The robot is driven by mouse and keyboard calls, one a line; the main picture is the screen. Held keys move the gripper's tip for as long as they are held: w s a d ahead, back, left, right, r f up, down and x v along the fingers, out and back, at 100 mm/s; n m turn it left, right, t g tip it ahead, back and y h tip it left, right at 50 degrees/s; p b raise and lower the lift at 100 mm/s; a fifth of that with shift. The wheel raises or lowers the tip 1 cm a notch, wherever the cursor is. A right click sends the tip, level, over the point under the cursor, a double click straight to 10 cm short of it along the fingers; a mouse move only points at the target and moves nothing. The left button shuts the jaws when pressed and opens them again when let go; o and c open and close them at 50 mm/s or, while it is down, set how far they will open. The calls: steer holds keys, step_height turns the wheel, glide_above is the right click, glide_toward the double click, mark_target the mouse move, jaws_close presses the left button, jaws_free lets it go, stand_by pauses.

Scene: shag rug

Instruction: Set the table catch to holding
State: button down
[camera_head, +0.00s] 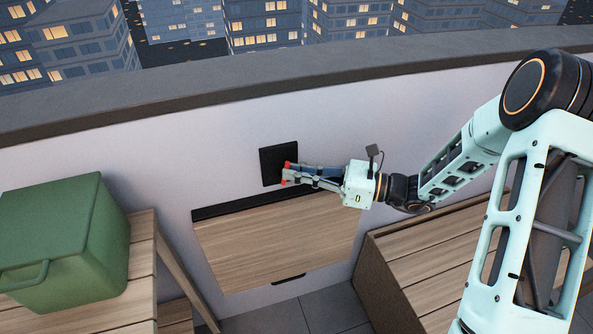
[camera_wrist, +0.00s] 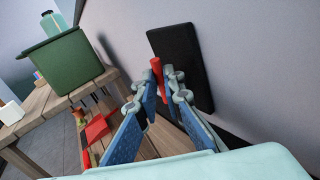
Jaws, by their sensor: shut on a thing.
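A black wall plate (camera_head: 278,165) is fixed to the pale wall, above a wooden table leaf (camera_head: 270,250) with a dark strip along its upper edge. The plate also shows in the wrist view (camera_wrist: 188,65). The red catch (camera_wrist: 157,68) stands upright in front of the plate. My gripper (camera_head: 290,174) has come to it from the right and is shut on it, one fingertip on each side. In the head view the fingers hide most of the catch; only red bits show at their tips. I cannot tell which setting the catch is in.
A green bin (camera_head: 65,245) stands on a slatted wooden bench at the left. Another slatted wooden bench (camera_head: 430,265) stands at the right, below my arm. Red items (camera_wrist: 98,128) lie low by the left bench. A dark-topped parapet (camera_head: 200,88) runs behind.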

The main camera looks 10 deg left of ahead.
steer(key=shift+s+a+r+n+h+p, duration=0.15)
steer(key=shift+n+h+p, duration=0.15)
steer(key=shift+h+p, duration=0.3)
steer(key=shift+s+a+r+n+h+p, duration=0.15)
steer(key=shift+n+h+p, duration=0.2)
steer(key=shift+p, duration=0.3)
steer(key=shift+w+f, duration=0.1)
steer(key=c, duration=2.3)
jaws_free()
steer(key=d, duration=0.4)
steer(key=d+r, duration=0.1)
steer(key=d, duration=0.3)
steer(key=d+r, duration=0.1)
steer(key=d, duration=0.3)
steer(key=shift+s+r, duration=0.15)
steer(key=shift+s, duration=0.1)
